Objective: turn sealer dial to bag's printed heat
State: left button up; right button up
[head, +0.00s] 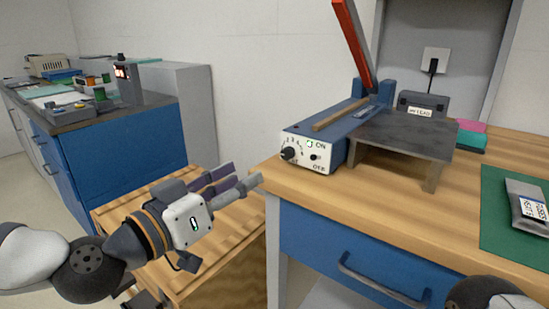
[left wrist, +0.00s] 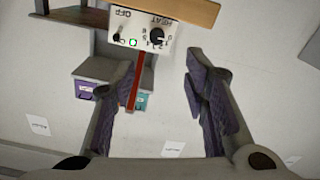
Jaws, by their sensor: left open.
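The sealer (head: 318,148) is a blue box with a white front panel at the left edge of the wooden bench, its red lever (head: 354,42) raised. Its black dial (head: 288,153) has a ring of numbers; where it points is too small to read surely. The dial also shows upside down in the left wrist view (left wrist: 156,36). A grey bag (head: 516,188) with a printed label lies on the green mat; its print is unreadable from here. My left gripper (head: 243,175) is open and empty, left of and below the panel, apart from the dial.
An on/off switch (head: 314,157) and a green light sit beside the dial. A dark-topped stand (head: 405,135) is right of the sealer. A lower wooden cart (head: 105,215) lies under my left arm. A blue cabinet (head: 140,146) stands behind left.

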aim_at(284, 154)
pick_arm(q)
jog(key=x, duration=1.1)
jog(key=shift+d+f, duration=0.1)
jog(key=shift+d, duration=0.2)
grip_shut()
